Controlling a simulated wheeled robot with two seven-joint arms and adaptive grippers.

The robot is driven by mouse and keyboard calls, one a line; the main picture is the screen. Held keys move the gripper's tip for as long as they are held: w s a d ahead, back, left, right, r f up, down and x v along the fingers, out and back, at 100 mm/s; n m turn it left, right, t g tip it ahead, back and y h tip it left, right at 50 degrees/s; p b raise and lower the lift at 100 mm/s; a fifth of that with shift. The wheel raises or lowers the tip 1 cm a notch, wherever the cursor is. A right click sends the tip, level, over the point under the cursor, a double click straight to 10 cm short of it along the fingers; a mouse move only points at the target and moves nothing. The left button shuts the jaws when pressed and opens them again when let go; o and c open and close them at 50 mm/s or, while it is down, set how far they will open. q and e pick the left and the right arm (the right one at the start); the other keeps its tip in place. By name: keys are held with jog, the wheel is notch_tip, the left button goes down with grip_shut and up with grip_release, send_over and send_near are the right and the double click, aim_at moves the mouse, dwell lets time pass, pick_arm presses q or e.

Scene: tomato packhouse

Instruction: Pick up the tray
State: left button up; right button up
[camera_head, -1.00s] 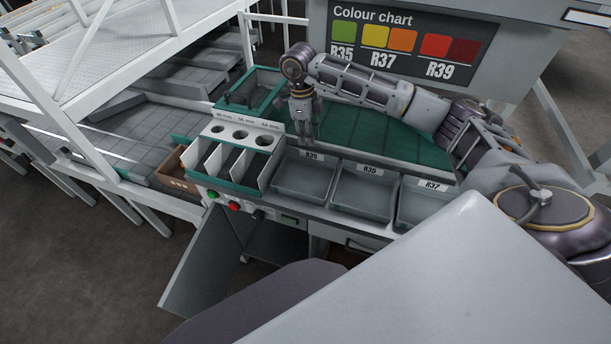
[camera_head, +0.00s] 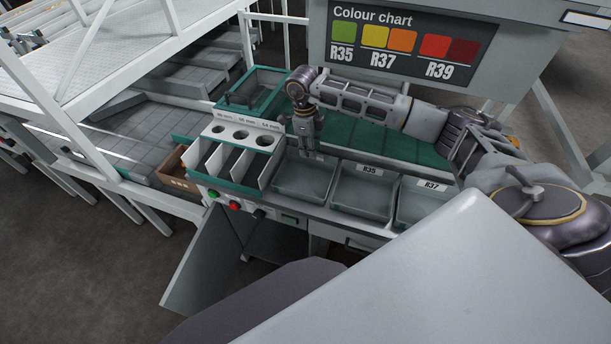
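Three grey trays stand in a row along the front of the bench: the left tray (camera_head: 301,182), the middle tray (camera_head: 362,193) labelled R35, and the right tray (camera_head: 418,208) labelled R37. All three look empty. My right gripper (camera_head: 308,150) points down at the back rim of the left tray and hides the label there. I cannot tell whether it touches the rim. Its fingers are small and close together, so I cannot tell if they are open or shut. My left gripper is not in view.
A white sizing box (camera_head: 240,134) with round holes and green-based slots stands left of the trays. A green-rimmed bin (camera_head: 250,90) is behind it. A colour chart (camera_head: 410,42) rises behind the green mat (camera_head: 385,139). A brown box (camera_head: 177,172) sits at the left.

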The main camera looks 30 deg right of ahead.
aim_at(305, 174)
jog(key=shift+s+d+f+p, duration=0.1)
jog(key=shift+d+f+p, duration=0.1)
jog(key=shift+f, duration=0.8)
jog(key=shift+d+f+p, duration=0.1)
jog(key=shift+f+p, duration=0.05)
jog(key=shift+f, duration=0.8)
jog(key=shift+c, duration=0.4)
grip_shut()
